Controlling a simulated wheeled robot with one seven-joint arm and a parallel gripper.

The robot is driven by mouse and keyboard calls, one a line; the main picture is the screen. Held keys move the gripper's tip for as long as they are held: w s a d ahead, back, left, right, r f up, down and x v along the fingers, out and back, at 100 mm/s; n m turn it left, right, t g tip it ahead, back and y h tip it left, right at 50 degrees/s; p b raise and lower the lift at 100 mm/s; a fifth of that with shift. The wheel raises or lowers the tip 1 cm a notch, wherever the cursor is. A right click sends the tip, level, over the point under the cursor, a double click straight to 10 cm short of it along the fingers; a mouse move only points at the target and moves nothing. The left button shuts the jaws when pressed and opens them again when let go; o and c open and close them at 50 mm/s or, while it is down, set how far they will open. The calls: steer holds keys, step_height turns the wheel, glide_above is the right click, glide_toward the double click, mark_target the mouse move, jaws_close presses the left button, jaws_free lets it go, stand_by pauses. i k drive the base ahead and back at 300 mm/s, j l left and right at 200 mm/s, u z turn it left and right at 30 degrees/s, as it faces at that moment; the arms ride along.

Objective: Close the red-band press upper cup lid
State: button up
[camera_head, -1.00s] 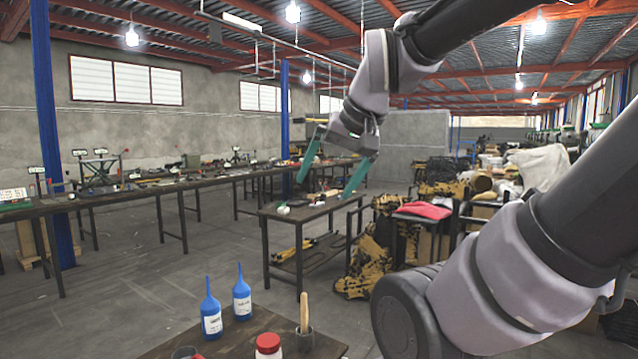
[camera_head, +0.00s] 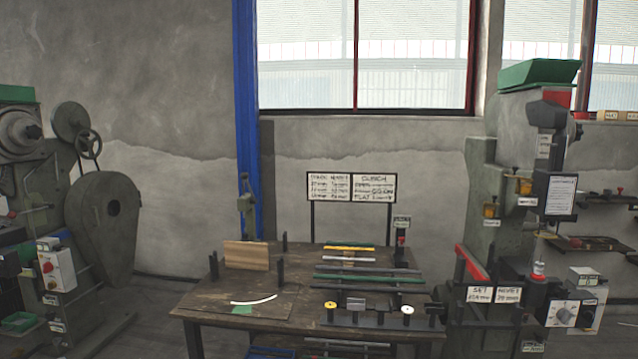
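A grey-green press (camera_head: 482,160) stands at the right, with a red patch (camera_head: 558,98) near its top, under a green hopper (camera_head: 540,73). Two small yellow cups are on its side: a higher one (camera_head: 525,187) and a lower one (camera_head: 490,211) to its left. Small dark and red parts sit at the cups. They are too small to tell whether either lid is open or closed. My gripper and arm are not in view now.
A wooden workbench (camera_head: 190,300) with bars, rods and two signs (camera_head: 350,187) stands left of the press. Another press (camera_head: 105,210) with a large wheel guard is at the far left. Wall shelves (camera_head: 590,243) are at the far right. Floor shows between the left press and bench.

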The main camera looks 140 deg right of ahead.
mark_target(514, 169)
steer(key=l+u, duration=0.5)
steer(key=k+l+u, duration=0.1)
steer(key=l+u, duration=0.35)
steer(key=u, duration=4.4)
steer(key=i+u, duration=0.15)
steer(key=u, duration=0.15)
steer(key=i+j, duration=0.1)
steer(key=i, duration=0.5)
steer(key=i+j, duration=0.15)
steer(key=i, duration=0.5)
